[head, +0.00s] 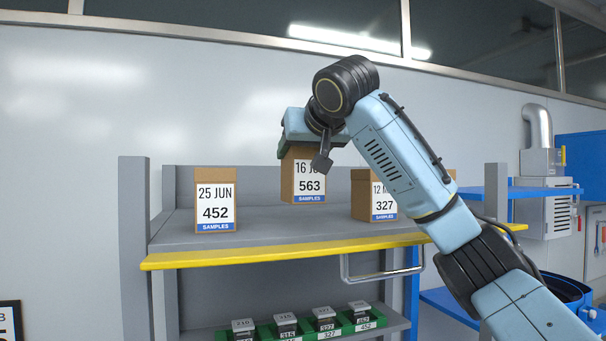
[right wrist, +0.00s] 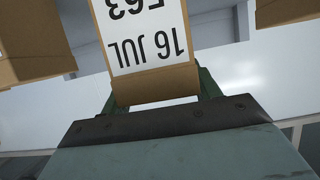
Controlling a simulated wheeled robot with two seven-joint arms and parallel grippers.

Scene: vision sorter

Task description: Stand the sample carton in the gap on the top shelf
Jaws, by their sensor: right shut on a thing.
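The sample carton (head: 309,191) is a brown box labelled 16 JUL 563. My right gripper (head: 303,150) is shut on its upper part from above. The carton is upright, in the space between two other cartons over the top shelf (head: 280,222). I cannot tell whether its base touches the shelf. In the right wrist view the carton (right wrist: 150,88) sits between the green fingers (right wrist: 155,97), its label upside down in the picture. My left gripper is not in view.
A carton labelled 25 JUN 452 (head: 214,205) stands to the left, and one labelled 327 (head: 368,200) to the right, partly behind my arm. The shelf has a yellow front edge (head: 250,256). A green rack (head: 345,325) with several dark containers stands on the shelf below.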

